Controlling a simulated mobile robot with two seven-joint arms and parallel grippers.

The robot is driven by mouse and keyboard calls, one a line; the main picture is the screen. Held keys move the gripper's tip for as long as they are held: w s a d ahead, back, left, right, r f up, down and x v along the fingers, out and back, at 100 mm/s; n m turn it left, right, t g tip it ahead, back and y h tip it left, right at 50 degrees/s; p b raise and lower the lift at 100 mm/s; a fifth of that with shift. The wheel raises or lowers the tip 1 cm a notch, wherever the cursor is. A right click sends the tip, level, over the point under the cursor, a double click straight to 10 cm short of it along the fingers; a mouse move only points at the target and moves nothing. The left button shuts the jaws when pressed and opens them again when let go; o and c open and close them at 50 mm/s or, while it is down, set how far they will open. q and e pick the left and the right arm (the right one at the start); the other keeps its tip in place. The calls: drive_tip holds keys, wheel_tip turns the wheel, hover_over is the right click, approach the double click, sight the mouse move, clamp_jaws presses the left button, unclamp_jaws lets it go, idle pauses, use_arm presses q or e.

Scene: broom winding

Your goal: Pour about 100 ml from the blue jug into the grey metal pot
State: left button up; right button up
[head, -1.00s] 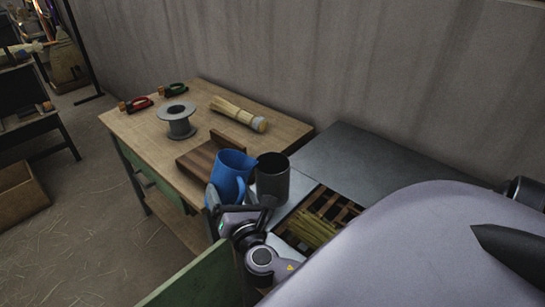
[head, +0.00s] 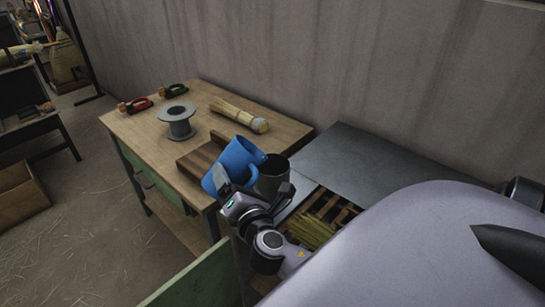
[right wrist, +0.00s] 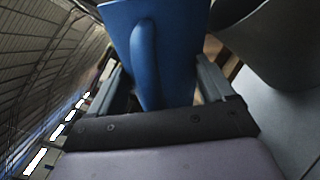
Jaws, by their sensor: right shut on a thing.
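The blue jug (head: 238,162) is tilted to the right, its spout side leaning over the rim of the grey metal pot (head: 270,178). My right gripper (head: 222,184) is shut on the jug. In the right wrist view the jug (right wrist: 178,45) with its handle sits between the two fingers (right wrist: 160,88), and the pot (right wrist: 275,45) is close beside it at the right. The pot stands upright on the grey metal top. The jug and arm hide part of the pot. No stream of liquid can be made out. My left gripper is not in view.
A wooden bench (head: 150,128) holds a dark wooden block (head: 197,157), a grey spool (head: 177,120), a straw bundle (head: 238,115), and red (head: 135,104) and green-handled (head: 173,90) tools. The metal top (head: 350,165) behind is clear.

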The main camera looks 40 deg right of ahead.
drive_tip(key=shift+a+r+m, duration=0.1)
drive_tip(key=shift+r+m, duration=0.65)
drive_tip(key=shift+m, duration=0.15)
drive_tip(key=shift+f+m, duration=0.1)
drive_tip(key=shift+m, duration=0.4)
idle(1.0)
drive_tip(key=shift+m+b, duration=0.5)
drive_tip(key=shift+b, duration=0.15)
idle(0.9)
drive_tip(key=shift+r+n+p, duration=0.4)
drive_tip(key=shift+n+p, duration=0.3)
drive_tip(key=shift+p, duration=0.3)
wheel_tip(320, 180, down, 2)
drive_tip(key=shift+n+b, duration=0.35)
drive_tip(key=shift+n, duration=0.85)
drive_tip(key=shift+f+n, duration=0.9)
drive_tip(key=shift+w+a+f+n, duration=0.1)
drive_tip(key=shift+a+f+n, duration=0.1)
drive_tip(key=shift+f+n, duration=0.15)
